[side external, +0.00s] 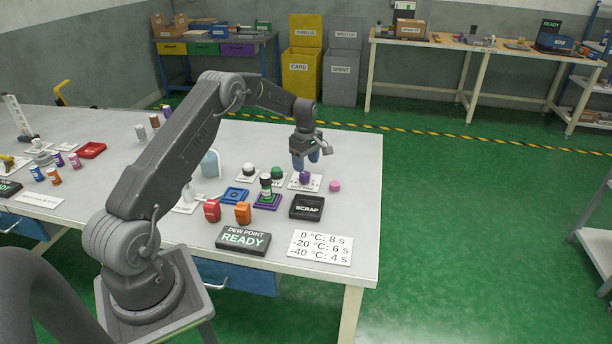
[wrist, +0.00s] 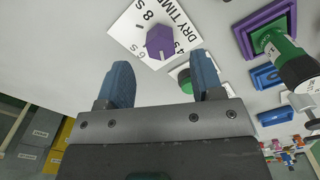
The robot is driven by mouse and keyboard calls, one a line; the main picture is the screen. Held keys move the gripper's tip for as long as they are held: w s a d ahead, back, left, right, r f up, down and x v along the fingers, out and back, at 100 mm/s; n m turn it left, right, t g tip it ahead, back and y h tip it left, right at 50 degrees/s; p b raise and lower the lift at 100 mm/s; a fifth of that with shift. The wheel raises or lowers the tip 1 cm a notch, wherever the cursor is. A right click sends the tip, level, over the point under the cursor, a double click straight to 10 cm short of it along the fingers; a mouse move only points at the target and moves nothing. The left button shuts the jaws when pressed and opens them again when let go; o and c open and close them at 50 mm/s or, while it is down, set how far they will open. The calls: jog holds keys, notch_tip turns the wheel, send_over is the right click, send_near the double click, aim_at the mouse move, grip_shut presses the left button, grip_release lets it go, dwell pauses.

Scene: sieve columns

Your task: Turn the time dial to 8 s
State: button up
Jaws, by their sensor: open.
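The time dial is a purple knob (wrist: 159,42) on a white card (wrist: 125,35) printed "DRY TIME", with 8 S, 6 S and 4 S marks around it. In the wrist view the knob lies just beyond the fingertips, near the middle of the gap. I cannot tell for sure which mark it points at. In the side external view the purple knob (side external: 305,176) sits on its white card near the table's right part. My gripper (side external: 305,163) has blue fingers pointing down above the dial. It is open and empty; the fingers also show in the wrist view (wrist: 160,68).
A black SCRAP tray (side external: 307,207), a purple holder with a green column (side external: 266,190), and red and orange containers are in front. A card (side external: 320,248) lists "0 °C: 8 s".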

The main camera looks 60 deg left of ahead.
aim_at(306, 174)
jog(key=shift+f, duration=2.7)
jog(key=shift+c, duration=0.3)
jog(key=c, duration=0.9)
